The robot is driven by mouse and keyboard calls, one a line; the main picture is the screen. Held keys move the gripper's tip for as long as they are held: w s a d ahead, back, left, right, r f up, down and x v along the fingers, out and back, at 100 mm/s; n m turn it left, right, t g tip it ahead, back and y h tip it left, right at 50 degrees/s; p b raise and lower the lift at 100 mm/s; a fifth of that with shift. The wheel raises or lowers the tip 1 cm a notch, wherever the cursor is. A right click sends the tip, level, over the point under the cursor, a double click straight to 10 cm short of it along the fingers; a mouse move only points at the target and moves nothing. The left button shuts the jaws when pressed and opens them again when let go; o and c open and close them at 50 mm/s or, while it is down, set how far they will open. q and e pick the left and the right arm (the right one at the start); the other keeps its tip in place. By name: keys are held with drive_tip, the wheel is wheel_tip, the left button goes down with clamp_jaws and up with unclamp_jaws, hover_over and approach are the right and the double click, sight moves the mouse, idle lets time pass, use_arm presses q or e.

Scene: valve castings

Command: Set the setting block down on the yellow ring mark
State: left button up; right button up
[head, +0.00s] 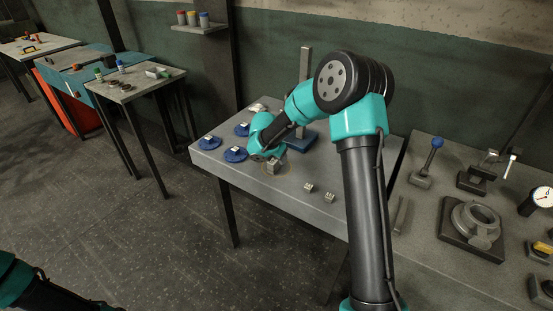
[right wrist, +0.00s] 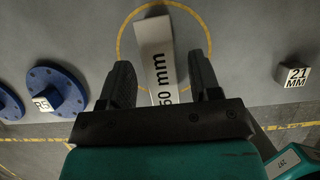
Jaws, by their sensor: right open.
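The setting block (right wrist: 155,42), pale grey and marked in mm, sits within the yellow ring mark (right wrist: 121,38) in the right wrist view; its near end overlaps the ring's near edge in the picture. In the head view the block (head: 272,168) is on the grey table below my right gripper (head: 262,158). In the right wrist view my right gripper (right wrist: 160,66) is open, one finger on each side of the block, with gaps visible. Whether the block's base lies fully inside the ring is hidden. My left gripper is out of view.
Blue discs (head: 235,154) with small blocks stand left of the ring. Two small blocks (head: 308,187) (head: 330,197) lie to its right, one marked 21 MM (right wrist: 293,75) in the wrist view. A blue-based post (head: 305,80) stands behind. A right-hand table (head: 415,235) holds castings and a dial gauge.

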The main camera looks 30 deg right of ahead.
drive_tip(key=s+a, duration=0.5)
drive_tip(key=a, duration=0.5)
drive_tip(key=shift+s+a, duration=0.25)
drive_tip(key=shift+a, duration=0.05)
drive_tip(key=s+a+f+m+y, duration=0.3)
drive_tip(key=s+f+m+y, duration=0.1)
drive_tip(key=s+f+m, duration=0.7)
drive_tip(key=s+a+f+m+g+y, duration=0.1)
drive_tip(key=s+a+f+m+y, duration=0.2)
drive_tip(key=s+f+m, duration=0.8)
drive_tip(key=s+m, duration=0.2)
drive_tip(key=m, duration=0.1)
drive_tip(key=shift+a+f+y, duration=0.2)
drive_tip(key=shift+f+y, duration=0.05)
drive_tip(key=shift+y, duration=0.15)
